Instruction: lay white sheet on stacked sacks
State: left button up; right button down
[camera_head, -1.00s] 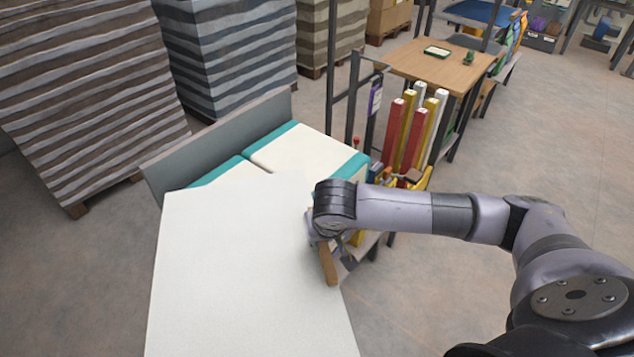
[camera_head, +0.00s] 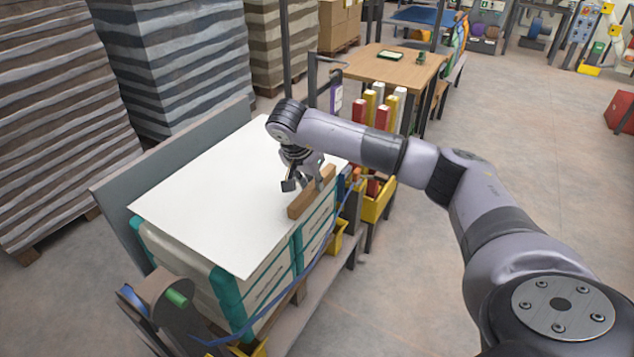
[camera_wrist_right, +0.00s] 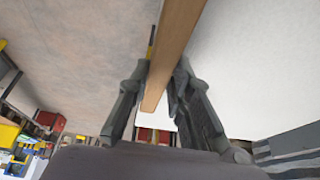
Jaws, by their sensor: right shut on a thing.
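The white sheet (camera_head: 215,190) lies flat across the top of the stacked sacks (camera_head: 262,292), its near edges reaching slightly past them. The sacks are white with teal ends and show below the sheet's near sides. A wooden bar (camera_head: 306,199) runs along the sheet's right edge. My right gripper (camera_head: 308,180) is shut on this bar at that edge. The right wrist view shows the bar (camera_wrist_right: 172,55) between the two fingers (camera_wrist_right: 155,100), with the sheet (camera_wrist_right: 250,55) to the right. Whether the bar is fixed to the sheet is unclear. My left gripper is out of view.
A grey upright panel (camera_head: 150,170) stands behind the stack. A roll holder with a green core (camera_head: 176,298) is at the near left. Yellow bins (camera_head: 377,207) and a wooden table (camera_head: 390,68) stand to the right and beyond. Open floor lies at the right.

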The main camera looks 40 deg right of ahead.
aim_at(297, 192)
jog(key=w+f+b, duration=0.1)
jog(key=f+b, duration=0.1)
jog(key=f, duration=0.1)
jog(key=w+a+f+b, duration=0.1)
jog(key=f, duration=0.1)
jog(key=shift+w+b, duration=0.3)
jog(key=shift+b, duration=0.05)
jog(key=shift+w+a+f+b, duration=0.25)
jog(key=shift+w+f+b, duration=0.35)
jog(key=shift+f, duration=0.25)
jog(key=c, duration=1.4)
grip_release()
jog(key=shift+o, duration=0.2)
